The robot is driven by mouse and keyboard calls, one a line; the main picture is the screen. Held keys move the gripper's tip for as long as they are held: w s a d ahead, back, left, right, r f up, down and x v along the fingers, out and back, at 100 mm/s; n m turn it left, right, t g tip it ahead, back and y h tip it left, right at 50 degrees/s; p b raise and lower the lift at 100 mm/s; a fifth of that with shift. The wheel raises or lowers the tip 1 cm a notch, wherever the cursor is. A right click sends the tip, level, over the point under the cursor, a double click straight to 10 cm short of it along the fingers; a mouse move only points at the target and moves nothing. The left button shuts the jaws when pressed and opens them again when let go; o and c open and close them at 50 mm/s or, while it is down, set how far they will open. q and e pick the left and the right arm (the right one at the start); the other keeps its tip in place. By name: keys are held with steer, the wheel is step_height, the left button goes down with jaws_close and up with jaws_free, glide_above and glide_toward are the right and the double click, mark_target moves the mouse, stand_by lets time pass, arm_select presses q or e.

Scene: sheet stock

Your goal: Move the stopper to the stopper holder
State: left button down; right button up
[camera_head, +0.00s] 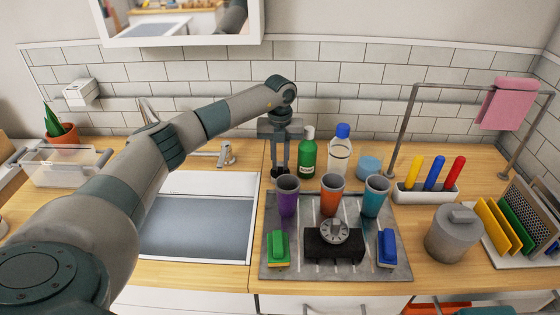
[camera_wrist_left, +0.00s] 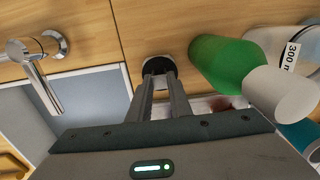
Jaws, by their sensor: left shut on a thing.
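My left gripper (camera_head: 280,168) reaches down to the counter behind the purple cup, left of the green bottle. It is shut on a small dark round piece, which I take to be the stopper (camera_wrist_left: 158,66); it shows between the fingertips (camera_wrist_left: 160,82) in the left wrist view. Its underside is hidden, so I cannot tell whether it touches the counter. I cannot tell which thing is the stopper holder. My right gripper is in neither view.
The green bottle (camera_head: 307,158) and a clear blue-capped bottle (camera_head: 340,155) stand close right of the gripper. Purple (camera_head: 287,200), orange (camera_head: 331,200) and blue (camera_head: 375,199) cups stand in front on a grey mat (camera_head: 300,268). The sink (camera_head: 198,228) and faucet (camera_head: 226,155) lie left.

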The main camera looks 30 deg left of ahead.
arm_select(q)
steer(key=shift+s+f, duration=0.15)
steer(key=shift+f, duration=0.1)
steer(key=c, duration=1.9)
jaws_free()
steer(key=o, duration=0.4)
steer(key=shift+c, duration=0.2)
steer(key=o, duration=0.5)
steer(key=shift+r, duration=0.1)
steer(key=shift+r+p, duration=2.05)
steer(key=shift+r, duration=1.45)
